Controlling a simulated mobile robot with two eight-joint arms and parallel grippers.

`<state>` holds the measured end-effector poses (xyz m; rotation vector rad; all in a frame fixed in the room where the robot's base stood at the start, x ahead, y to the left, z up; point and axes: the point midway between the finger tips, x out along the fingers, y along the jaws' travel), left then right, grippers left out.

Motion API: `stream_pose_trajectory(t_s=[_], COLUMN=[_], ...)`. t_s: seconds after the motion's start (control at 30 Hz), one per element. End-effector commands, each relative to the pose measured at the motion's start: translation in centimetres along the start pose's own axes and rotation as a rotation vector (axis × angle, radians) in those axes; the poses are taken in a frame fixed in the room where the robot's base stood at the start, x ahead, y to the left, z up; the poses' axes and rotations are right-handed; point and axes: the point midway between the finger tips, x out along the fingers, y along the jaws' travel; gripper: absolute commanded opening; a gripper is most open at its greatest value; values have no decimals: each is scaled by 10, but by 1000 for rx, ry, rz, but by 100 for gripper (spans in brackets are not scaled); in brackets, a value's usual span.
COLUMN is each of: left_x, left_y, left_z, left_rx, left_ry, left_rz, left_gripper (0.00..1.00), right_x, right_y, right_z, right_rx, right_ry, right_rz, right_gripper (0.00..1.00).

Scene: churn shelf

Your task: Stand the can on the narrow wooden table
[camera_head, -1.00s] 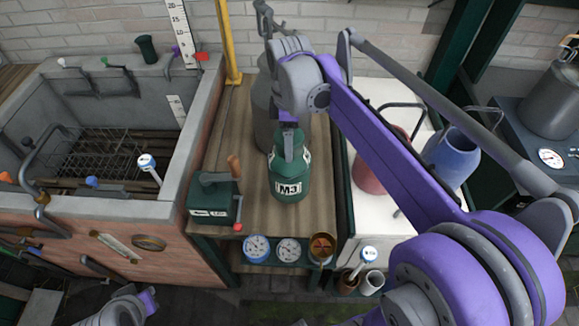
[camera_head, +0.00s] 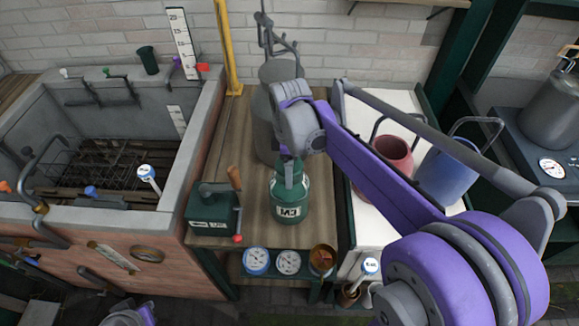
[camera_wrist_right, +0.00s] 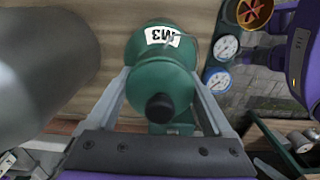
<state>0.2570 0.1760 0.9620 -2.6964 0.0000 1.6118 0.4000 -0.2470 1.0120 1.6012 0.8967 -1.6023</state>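The can is a green milk can with a white M3 label (camera_head: 289,211). It is upright at the front part of the narrow wooden table (camera_head: 257,225). I cannot tell whether its base touches the boards. My right gripper (camera_head: 289,172) comes from above, with its fingers on either side of the can's upper part. In the right wrist view the can (camera_wrist_right: 160,75) sits between the two fingers, which look closed against its neck. My left gripper (camera_head: 146,312) is at the bottom left edge, empty-looking and mostly cut off.
A green box with a crank (camera_head: 210,212) stands left of the can. A large grey can (camera_head: 264,125) stands behind it. Red (camera_head: 393,158) and blue (camera_head: 447,170) jugs are at right.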

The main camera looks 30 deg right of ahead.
Motion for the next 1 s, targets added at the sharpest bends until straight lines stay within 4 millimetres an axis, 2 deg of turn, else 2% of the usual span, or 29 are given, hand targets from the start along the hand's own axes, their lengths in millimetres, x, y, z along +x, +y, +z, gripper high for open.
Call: stream_pose_trajectory(t_s=[0.03,0.07,0.3,0.43,0.57,0.8,1.0], left_x=[0,0,0,-2,-4,-7,-9], left_y=[0,0,0,0,0,0,0], left_z=[0,0,0,-3,-5,-9,-12], left_rx=[0,0,0,0,0,0,0], left_ry=[0,0,0,3,5,9,11], left_rz=[0,0,0,0,0,0,0], left_gripper=[0,0,0,0,0,0,0], right_x=[1,1,0,-10,-32,-85,-114], right_y=[0,0,0,0,0,0,0], right_z=[0,0,0,0,0,0,0], right_rx=[0,0,0,0,0,0,0], right_ry=[0,0,0,0,0,0,0], right_rz=[-1,0,0,0,0,0,0], right_gripper=[94,100,100,100,100,100,100])
